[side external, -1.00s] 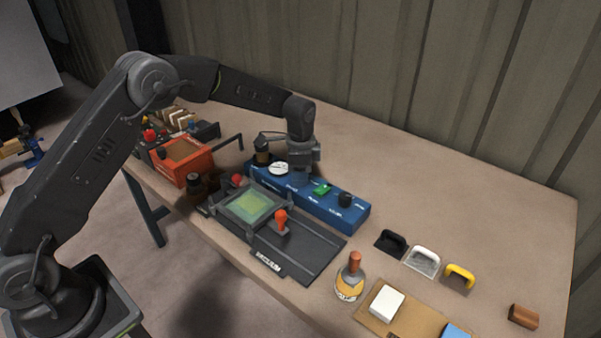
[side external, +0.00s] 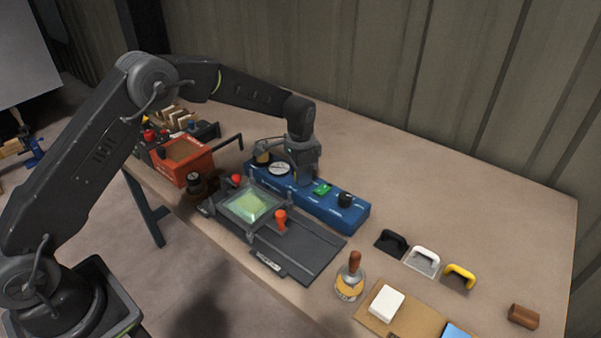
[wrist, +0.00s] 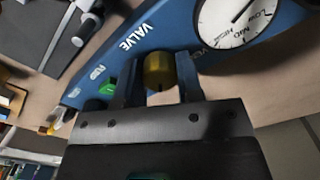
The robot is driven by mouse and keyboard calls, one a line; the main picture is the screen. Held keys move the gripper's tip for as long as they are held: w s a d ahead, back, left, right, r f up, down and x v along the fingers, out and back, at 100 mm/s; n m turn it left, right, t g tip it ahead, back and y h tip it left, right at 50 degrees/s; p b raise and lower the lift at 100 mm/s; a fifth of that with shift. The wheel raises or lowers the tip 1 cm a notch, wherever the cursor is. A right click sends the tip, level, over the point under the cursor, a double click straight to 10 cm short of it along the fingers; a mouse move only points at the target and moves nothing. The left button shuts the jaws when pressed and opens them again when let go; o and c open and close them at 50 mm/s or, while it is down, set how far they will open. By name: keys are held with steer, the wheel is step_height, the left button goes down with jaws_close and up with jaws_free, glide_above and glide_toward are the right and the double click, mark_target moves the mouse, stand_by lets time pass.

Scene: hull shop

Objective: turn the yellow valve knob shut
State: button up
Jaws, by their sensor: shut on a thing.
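The yellow valve knob (wrist: 158,72) sits between the two fingers of my gripper (wrist: 158,82) in the wrist view. A finger stands close on each side of it, and the gripper is shut on it. The knob is on a blue panel (wrist: 215,62), below the white word VALVE. In the side external view my gripper (side external: 301,176) is down over the blue panel (side external: 350,216) and hides the knob. A round white gauge (wrist: 238,18) is right of the knob in the wrist view; its needle points to the upper right.
On the panel are a green switch (side external: 322,189) and a black knob (side external: 346,199). A dark fixture with a green pad (side external: 249,206) and an orange handle (side external: 280,220) stands in front. An orange box (side external: 184,161) is left. The table's back right is clear.

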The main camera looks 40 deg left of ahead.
steer(key=n, duration=0.3)
steer(key=shift+n, duration=2.1)
steer(key=o, duration=0.9)
steer(key=shift+r, duration=0.1)
step_height(320, 180, up, 14)
steer(key=shift+f, duration=0.15)
